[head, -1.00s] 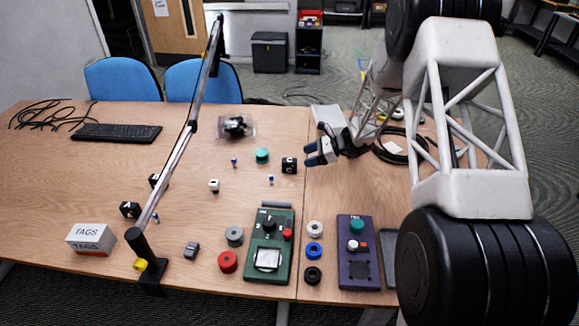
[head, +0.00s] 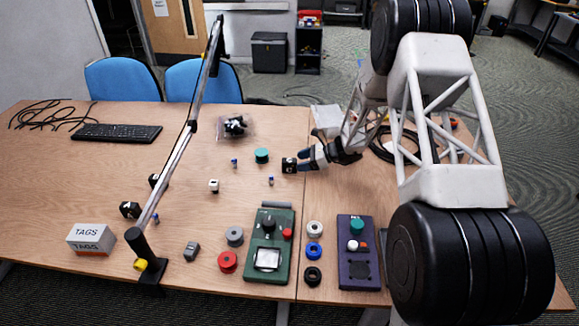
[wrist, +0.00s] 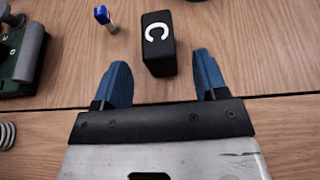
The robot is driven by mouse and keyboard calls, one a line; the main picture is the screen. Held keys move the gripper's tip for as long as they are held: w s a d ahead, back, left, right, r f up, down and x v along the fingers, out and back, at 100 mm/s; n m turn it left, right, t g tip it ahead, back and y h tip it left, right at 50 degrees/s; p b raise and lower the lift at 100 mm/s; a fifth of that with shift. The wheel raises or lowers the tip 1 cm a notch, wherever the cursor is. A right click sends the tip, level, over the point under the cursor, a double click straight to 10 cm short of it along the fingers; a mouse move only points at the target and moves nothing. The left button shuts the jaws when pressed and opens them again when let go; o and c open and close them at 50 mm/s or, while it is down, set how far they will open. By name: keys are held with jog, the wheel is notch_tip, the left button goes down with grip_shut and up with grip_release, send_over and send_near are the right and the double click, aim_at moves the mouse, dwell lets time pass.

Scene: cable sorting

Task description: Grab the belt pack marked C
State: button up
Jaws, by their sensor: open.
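The belt pack marked C (wrist: 159,50) is a small black block with a white letter C on top. In the head view the belt pack (head: 289,165) sits on the wooden table left of the table seam. My gripper (head: 305,160) is right beside it, coming from the right, with blue fingertips. In the wrist view my gripper (wrist: 160,80) is open and empty, its tips level with the block's near end.
A small blue-topped piece (wrist: 104,17) stands left of the belt pack. A green device (head: 270,245) and a teal roll (head: 261,155) are nearby. A black-and-silver pole (head: 185,140) leans across the table.

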aim_at(290, 164)
jog(key=shift+a, duration=0.25)
jog(key=shift+f, duration=0.1)
jog(key=shift+x, duration=2.55)
jog(key=c, duration=1.1)
